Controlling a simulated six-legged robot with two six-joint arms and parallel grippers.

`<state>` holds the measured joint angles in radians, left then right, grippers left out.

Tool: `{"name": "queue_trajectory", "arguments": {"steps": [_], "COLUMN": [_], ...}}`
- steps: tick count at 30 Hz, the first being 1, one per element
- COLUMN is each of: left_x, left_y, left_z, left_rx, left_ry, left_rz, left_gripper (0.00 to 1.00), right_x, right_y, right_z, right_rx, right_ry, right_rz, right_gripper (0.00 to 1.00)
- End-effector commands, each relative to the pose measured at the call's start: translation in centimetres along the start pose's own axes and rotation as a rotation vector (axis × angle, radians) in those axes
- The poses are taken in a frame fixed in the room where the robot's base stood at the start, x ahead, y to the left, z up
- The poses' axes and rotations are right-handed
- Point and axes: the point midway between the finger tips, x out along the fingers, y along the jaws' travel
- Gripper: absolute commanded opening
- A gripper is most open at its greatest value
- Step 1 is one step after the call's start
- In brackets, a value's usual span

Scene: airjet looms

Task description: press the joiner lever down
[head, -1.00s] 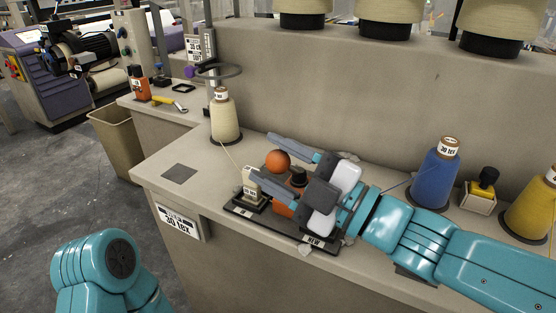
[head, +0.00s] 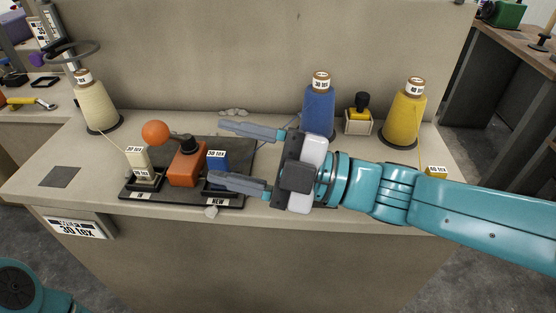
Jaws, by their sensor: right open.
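The joiner (head: 185,166) has an orange body on a black base plate. Its lever ends in an orange ball knob (head: 155,133), which stands up and to the left of the dark pivot, above the plate. A cream block (head: 138,160) marked 30 tex sits in the left holder. A blue block (head: 217,160) marked 30 tex sits in the right holder, labelled NEW. My right gripper (head: 220,152) is open and empty, reaching in from the right. Its fingers point left, beside the blue block and right of the knob, apart from it. My left gripper is not in view.
A cream yarn cone (head: 96,105) stands at the left, its thread running to the cream block. A tall panel (head: 250,55) closes the back.

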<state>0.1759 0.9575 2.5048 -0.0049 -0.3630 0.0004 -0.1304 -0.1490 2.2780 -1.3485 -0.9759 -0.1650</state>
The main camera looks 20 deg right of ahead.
Motion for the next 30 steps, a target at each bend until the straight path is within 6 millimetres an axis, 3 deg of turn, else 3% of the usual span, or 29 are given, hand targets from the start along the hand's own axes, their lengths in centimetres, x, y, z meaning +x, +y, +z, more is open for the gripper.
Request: {"name": "queue_trajectory", "arguments": {"steps": [3, 9, 30], "left_x": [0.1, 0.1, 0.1], "left_y": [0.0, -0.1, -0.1], "left_z": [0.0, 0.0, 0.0], "left_rx": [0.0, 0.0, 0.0], "left_ry": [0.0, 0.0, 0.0], "left_rz": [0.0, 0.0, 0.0], "left_gripper": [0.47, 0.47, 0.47], "right_x": [-2.8, -5.2, -5.6], "right_y": [0.1, 0.0, -0.1], "right_z": [0.1, 0.1, 0.0], "right_rx": [-0.001, 0.0, 0.001], "right_ry": [-0.005, -0.002, 0.001], "right_rz": [0.003, 0.0, -0.001], "right_gripper": [0.6, 0.6, 0.6]}}
